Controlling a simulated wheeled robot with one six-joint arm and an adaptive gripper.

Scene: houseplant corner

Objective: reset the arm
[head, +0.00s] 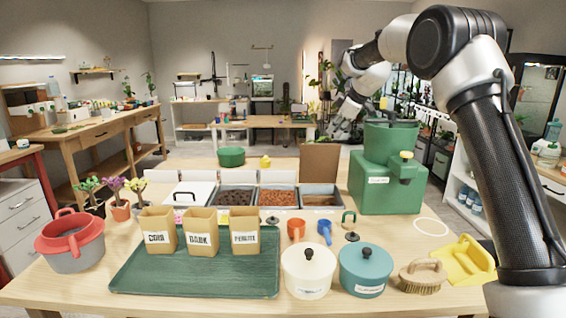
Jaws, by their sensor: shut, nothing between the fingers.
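My arm rises at the right of the head view and bends over towards the middle. My gripper (341,128) hangs beyond the bend, pointing down and left, above and behind the table's far side. It is shut and holds nothing. It is apart from the green machine (385,190) with its round green hopper, which stands to its lower right. The fingertips are small and dark in this view.
A green tray (140,280) on the table holds paper bags marked COIR, BARK and PERLITE. White (307,272) and teal (365,272) lidded pots, a brush (423,276) and a yellow dustpan (465,262) stand front right. Soil bins (277,197) sit behind. A red-rimmed bucket (72,245) stands left.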

